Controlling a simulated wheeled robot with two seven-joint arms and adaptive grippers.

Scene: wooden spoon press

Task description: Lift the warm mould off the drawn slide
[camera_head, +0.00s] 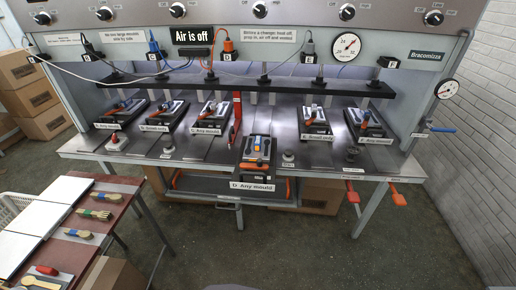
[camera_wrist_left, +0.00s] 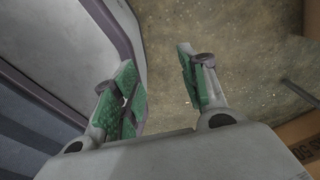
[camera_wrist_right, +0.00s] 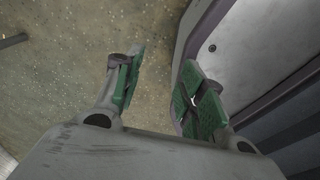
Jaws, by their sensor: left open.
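The drawn slide (camera_head: 250,173) sticks out past the front edge of the press bench, near the middle, above a plate reading "Any mould". A dark mould with orange parts and a blue piece on top (camera_head: 257,146) sits on it. Neither gripper shows in the head view. My left gripper (camera_wrist_left: 160,75) is open and empty, with green pads, over the floor beside my body in the left wrist view. My right gripper (camera_wrist_right: 163,72) is open and empty over the floor in the right wrist view. Both are away from the mould.
Several other moulds, such as one at the right (camera_head: 369,122), sit back on the bench (camera_head: 200,148). A red upright (camera_head: 236,118) stands beside the drawn slide. A sign (camera_head: 193,37) reads "Air is off". Floor in front is clear.

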